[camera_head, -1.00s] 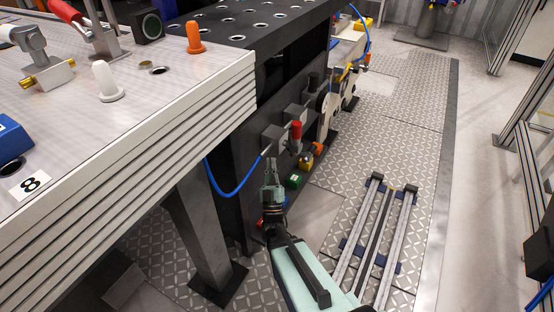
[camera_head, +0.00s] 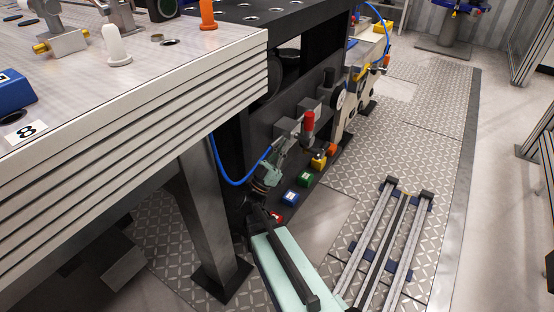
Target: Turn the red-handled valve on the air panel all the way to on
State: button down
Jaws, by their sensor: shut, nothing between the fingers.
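The red-handled valve (camera_head: 309,122) sticks out from the dark air panel (camera_head: 262,135) below the bench. Its red handle stands roughly upright. My gripper (camera_head: 292,138) is shut and empty, with its fingers pointing up and to the right, just left of and below the red handle. The fingertips overlap the valve's body in the picture. I cannot tell whether they touch it. The gripper hides part of the valve's lower body.
A blue hose (camera_head: 225,180) curves down left of my gripper. The bench edge (camera_head: 190,105) overhangs at left. Floor rails (camera_head: 372,245) lie at right.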

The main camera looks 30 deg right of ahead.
aim_at(306, 122)
jog(key=d, duration=0.2)
jog(key=d+r+b, duration=0.1)
jog(key=d, duration=0.1)
jog(key=w+d+r, duration=0.1)
jog(key=d, duration=0.1)
jog(key=shift+r+b, duration=0.15)
jog(key=shift+b, duration=0.15)
jog(key=shift+s+d+r, duration=0.1)
jog(key=shift+d, duration=0.05)
